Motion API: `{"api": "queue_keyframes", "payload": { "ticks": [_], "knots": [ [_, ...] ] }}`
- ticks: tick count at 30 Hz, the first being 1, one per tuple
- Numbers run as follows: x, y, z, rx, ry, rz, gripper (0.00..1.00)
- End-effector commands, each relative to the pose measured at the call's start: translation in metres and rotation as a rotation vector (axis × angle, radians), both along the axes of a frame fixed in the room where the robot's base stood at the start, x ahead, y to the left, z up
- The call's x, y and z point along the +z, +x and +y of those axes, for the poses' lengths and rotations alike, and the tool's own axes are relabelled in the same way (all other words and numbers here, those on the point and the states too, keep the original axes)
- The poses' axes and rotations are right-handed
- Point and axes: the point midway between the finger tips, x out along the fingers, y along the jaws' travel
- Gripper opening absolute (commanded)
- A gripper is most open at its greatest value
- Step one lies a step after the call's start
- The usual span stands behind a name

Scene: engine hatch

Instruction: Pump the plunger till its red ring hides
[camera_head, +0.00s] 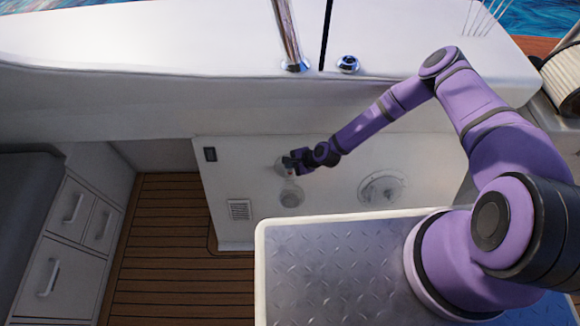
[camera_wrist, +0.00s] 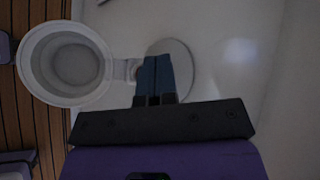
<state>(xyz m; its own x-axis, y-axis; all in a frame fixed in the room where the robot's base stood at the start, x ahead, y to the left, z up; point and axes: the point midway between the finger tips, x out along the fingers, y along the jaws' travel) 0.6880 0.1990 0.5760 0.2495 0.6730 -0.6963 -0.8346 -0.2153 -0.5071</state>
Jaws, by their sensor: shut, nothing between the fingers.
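My gripper (camera_head: 289,163) is shut and empty, its fingertips at a pale round plate on the white hatch wall. In the wrist view the two dark blue fingers (camera_wrist: 157,62) lie side by side in front of that round plate (camera_wrist: 183,62). A white round cup (camera_wrist: 68,64) joins the plate by a short bracket; in the head view the cup (camera_head: 291,195) sits just below the gripper. The plunger is not clearly seen; the fingers may cover it. I cannot make out its red ring for sure. Whether the fingers touch anything is unclear.
A round fitting (camera_head: 382,188) is on the wall to the right. My metal-topped base fills the lower right. The wooden floor (camera_head: 165,240) at left is clear beside white drawers (camera_head: 75,235).

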Motion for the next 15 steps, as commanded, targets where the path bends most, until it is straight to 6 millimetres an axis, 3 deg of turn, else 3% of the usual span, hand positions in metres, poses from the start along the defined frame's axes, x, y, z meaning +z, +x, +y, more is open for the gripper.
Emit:
{"api": "queue_keyframes", "payload": {
  "ticks": [15],
  "knots": [
    [-0.0055, 0.0007, -0.0003, -0.001, 0.000, -0.001, 0.00]
  ]
}}
